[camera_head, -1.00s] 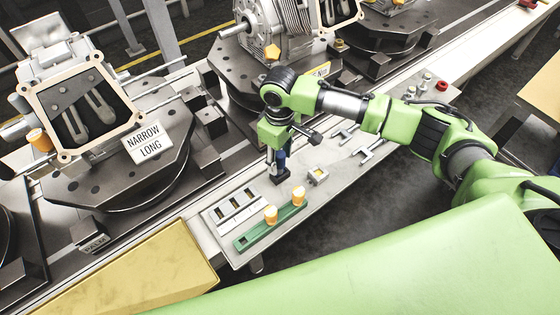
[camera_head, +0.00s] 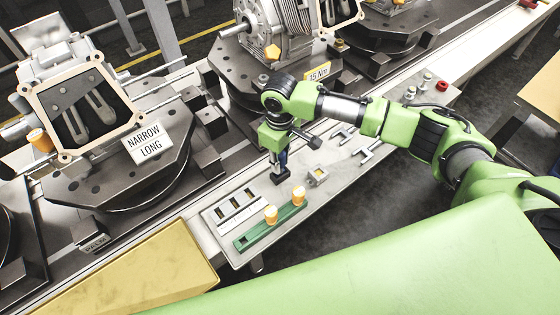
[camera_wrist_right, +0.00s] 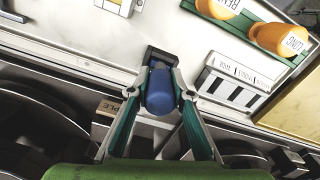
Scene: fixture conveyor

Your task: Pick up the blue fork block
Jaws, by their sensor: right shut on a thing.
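The blue fork block (camera_wrist_right: 160,92) is an upright rounded blue piece with a dark foot. It stands at the grey panel (camera_head: 333,178), and its blue side shows small in the head view (camera_head: 284,160). My right gripper (camera_head: 279,156) points down over the panel. In the right wrist view its two fingers (camera_wrist_right: 160,98) are shut on the block from both sides. The dark foot (camera_wrist_right: 158,56) sticks out beyond the fingertips, on or just above the panel; I cannot tell which. My left gripper is not in view.
Next to the block are a green rack (camera_head: 254,237) with two orange-capped pieces, a slotted white holder (camera_head: 212,215) and a small square fitting (camera_head: 318,176). Metal fork-shaped parts (camera_head: 366,154) lie to the right. Conveyor fixtures (camera_head: 120,185) stand behind the panel.

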